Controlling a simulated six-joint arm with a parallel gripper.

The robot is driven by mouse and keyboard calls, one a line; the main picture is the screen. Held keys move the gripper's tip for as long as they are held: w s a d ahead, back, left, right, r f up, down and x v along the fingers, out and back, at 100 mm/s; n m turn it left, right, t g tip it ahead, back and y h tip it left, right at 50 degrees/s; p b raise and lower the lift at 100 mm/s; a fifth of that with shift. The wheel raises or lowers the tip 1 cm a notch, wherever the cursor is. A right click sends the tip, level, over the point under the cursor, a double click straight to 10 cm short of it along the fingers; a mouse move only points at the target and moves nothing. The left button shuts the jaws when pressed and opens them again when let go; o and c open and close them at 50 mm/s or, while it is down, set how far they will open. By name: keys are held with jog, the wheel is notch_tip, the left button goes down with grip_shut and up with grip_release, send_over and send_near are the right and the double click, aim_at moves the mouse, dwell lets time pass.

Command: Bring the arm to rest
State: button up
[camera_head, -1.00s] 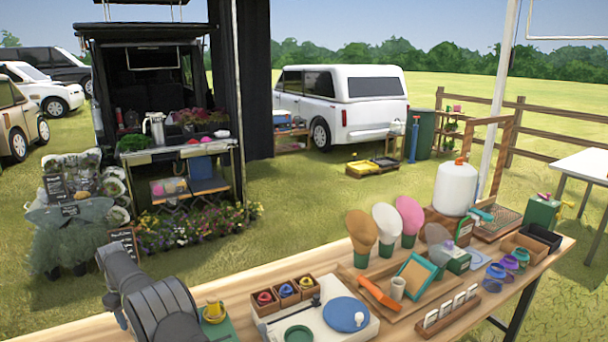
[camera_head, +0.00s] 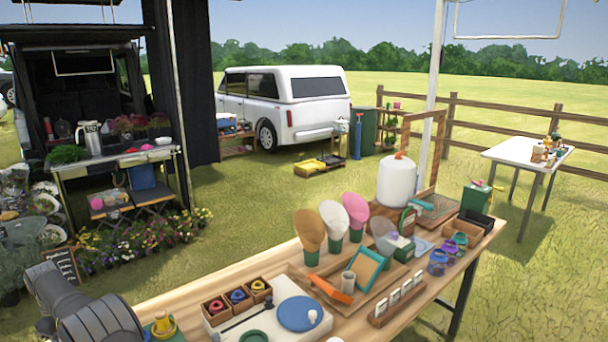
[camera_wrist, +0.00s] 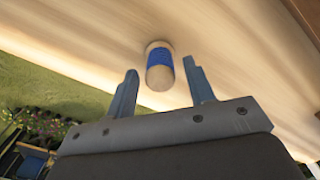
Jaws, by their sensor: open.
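My gripper (camera_wrist: 163,92) shows in the wrist view with its two fingers apart and nothing held between them. A small wooden cylinder with a blue band (camera_wrist: 159,66) is on the wooden table (camera_wrist: 80,35), just beyond the gap between the fingertips. I cannot tell how far the fingers are from it. In the head view only part of my arm shows at the lower left, beside the table (camera_head: 160,298); the gripper is out of that view.
The table holds a white board with a blue disc (camera_head: 300,313), small boxes with coloured rings (camera_head: 238,296), an orange-handled tool (camera_head: 330,289), cone-shaped items (camera_head: 334,218) and a white tank (camera_head: 397,181). A white table (camera_head: 515,155) stands at the right. Grass lies beyond.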

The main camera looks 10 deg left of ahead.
jog(key=shift+f, duration=0.45)
notch_tip(320, 180, up, 11)
notch_tip(320, 180, down, 12)
jog(key=shift+f, duration=0.15)
jog(key=r, duration=0.5)
jog(key=shift+w+d+r, duration=0.1)
jog(key=shift+w+d, duration=0.05)
jog(key=shift+d, duration=0.05)
jog(key=w+d+r, duration=0.6)
jog(key=d+r, duration=0.1)
jog(key=d, duration=0.4)
jog(key=s+d+r, duration=0.1)
jog(key=d+r, duration=0.3)
jog(key=d, duration=0.6)
jog(key=s+d+r, duration=0.1)
jog(key=d+r, duration=0.3)
jog(key=d, duration=0.7)
jog(key=a, duration=0.1)
jog(key=a+f, duration=0.1)
jog(key=s+a+f, duration=0.1)
jog(key=a, duration=0.1)
jog(key=shift+s+a+f, duration=0.1)
jog(key=shift+f, duration=0.15)
